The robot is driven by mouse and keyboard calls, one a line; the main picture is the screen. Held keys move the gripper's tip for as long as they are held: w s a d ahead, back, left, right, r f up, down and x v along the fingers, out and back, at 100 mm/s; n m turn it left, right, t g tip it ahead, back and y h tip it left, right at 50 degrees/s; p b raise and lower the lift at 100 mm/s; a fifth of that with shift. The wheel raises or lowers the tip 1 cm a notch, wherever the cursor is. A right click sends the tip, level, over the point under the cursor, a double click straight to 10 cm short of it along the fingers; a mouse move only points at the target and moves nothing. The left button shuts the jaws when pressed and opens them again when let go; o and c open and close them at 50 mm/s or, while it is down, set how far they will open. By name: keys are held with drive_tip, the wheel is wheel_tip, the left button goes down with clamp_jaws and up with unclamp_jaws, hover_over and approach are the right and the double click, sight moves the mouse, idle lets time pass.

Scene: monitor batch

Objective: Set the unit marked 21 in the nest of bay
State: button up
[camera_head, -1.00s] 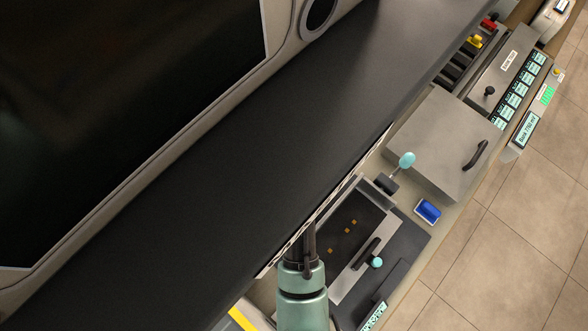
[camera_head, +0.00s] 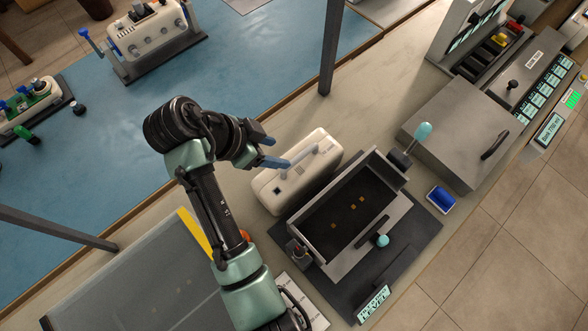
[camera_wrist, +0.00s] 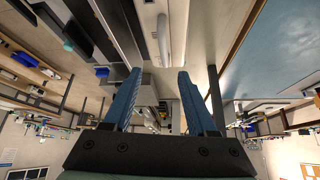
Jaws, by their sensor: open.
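A cream box-shaped unit (camera_head: 268,190) with a pale carry handle stands on the bench, left of an open metal tray. No number is readable on it. The tray-like nest (camera_head: 338,258) has a dark floor with a few small brass-coloured pieces and sits on a dark mat; I cannot read a bay name. My gripper (camera_head: 273,152) is open and empty, its two blue fingers pointing at the left end of the unit's handle. In the wrist view, my open fingers (camera_wrist: 160,82) have the pale handle (camera_wrist: 164,38) ahead, apparently beyond the tips.
A teal-knobbed lever (camera_head: 422,131) rises at the tray's upper corner, and another teal knob (camera_head: 382,240) is at its front. A grey lidded box (camera_head: 455,130) and a blue block (camera_head: 440,198) are to the right. A dark post (camera_head: 331,50) stands behind.

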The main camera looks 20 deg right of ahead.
sight(299, 156)
drive_tip(key=x, duration=0.5)
drive_tip(key=shift+w+d+f+p, duration=0.1)
drive_tip(key=shift+d+f+p, duration=0.15)
drive_tip(key=shift+p, duration=0.15)
drive_tip(key=shift+w+p+x, duration=0.15)
drive_tip(key=shift+p+x, duration=0.2)
drive_tip(key=shift+x, duration=0.95)
drive_tip(key=shift+w+p+x, duration=0.2)
drive_tip(key=shift+p+x, duration=0.1)
drive_tip(key=shift+x, duration=0.95)
drive_tip(key=shift+a+f, duration=0.1)
drive_tip(key=shift+a, duration=0.05)
clamp_jaws()
